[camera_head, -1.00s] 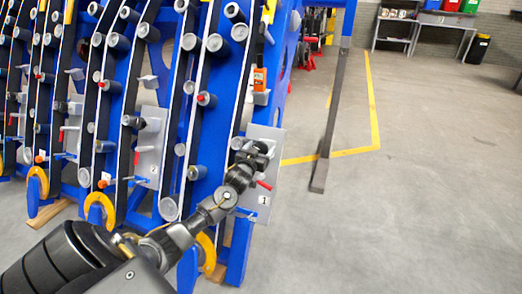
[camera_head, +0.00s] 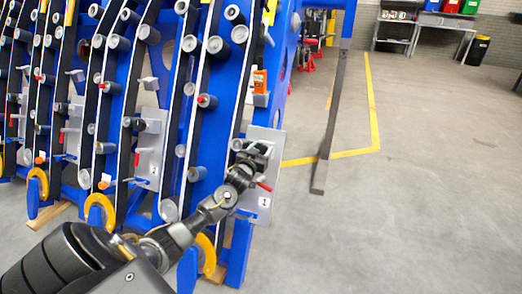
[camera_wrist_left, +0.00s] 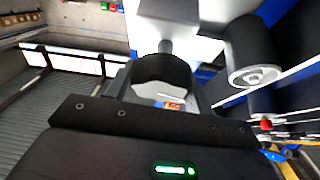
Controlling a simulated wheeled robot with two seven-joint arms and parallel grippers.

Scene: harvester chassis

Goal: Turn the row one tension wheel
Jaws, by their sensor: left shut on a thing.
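The row one plate (camera_head: 266,137) is a grey panel marked 1 on the rightmost blue row, with a red lever (camera_head: 264,186) at its lower part. My left gripper (camera_head: 254,153) is shut at this plate, above and left of the red lever. It holds the row one tension wheel, which the gripper mostly hides in the head view. In the left wrist view a dark rounded wheel (camera_wrist_left: 163,72) on a grey shaft sits just ahead of the gripper body. How far the wheel is turned cannot be told. My right gripper is not in view.
Other blue rows with rollers and black belts stand to the left. The row two plate (camera_head: 150,140) has a similar black knob. Yellow hooks (camera_head: 101,208) line the lower front. A blue and grey post (camera_head: 328,140) stands to the right, with open floor beyond.

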